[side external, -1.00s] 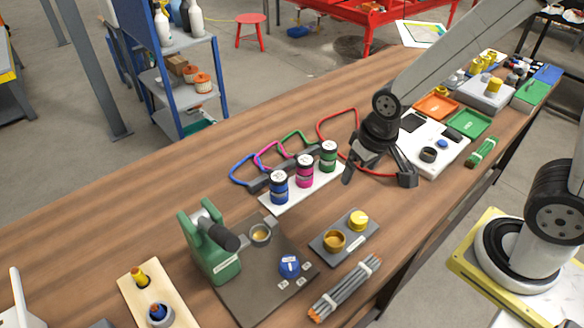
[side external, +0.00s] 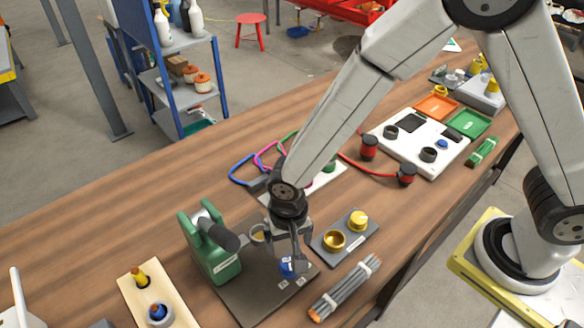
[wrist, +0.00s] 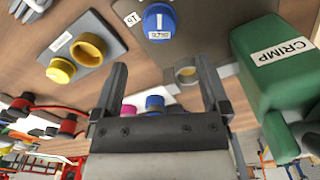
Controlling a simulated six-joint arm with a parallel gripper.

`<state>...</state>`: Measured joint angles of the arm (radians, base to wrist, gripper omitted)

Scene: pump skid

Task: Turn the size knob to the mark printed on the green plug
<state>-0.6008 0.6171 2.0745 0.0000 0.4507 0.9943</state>
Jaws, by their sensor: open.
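The size knob (side external: 287,268) is a blue round dial with a white label, on a dark base plate (side external: 245,300). In the wrist view the knob (wrist: 160,22) lies beyond my fingertips, apart from them. My gripper (side external: 292,250) is over the plate beside the knob, pointing down; in the wrist view its fingers (wrist: 165,75) are apart with nothing gripped. The green plug (side external: 329,167) is mostly hidden behind my arm in the side view, and its printed mark cannot be read. Small white tags stand by the knob; one tag (wrist: 132,18) appears to read 16.
A green crimp tool (side external: 222,265) with a black handle stands left of my gripper. A grey block (side external: 352,225) with yellow round parts and a bundle of grey rods (side external: 345,290) are on the right.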

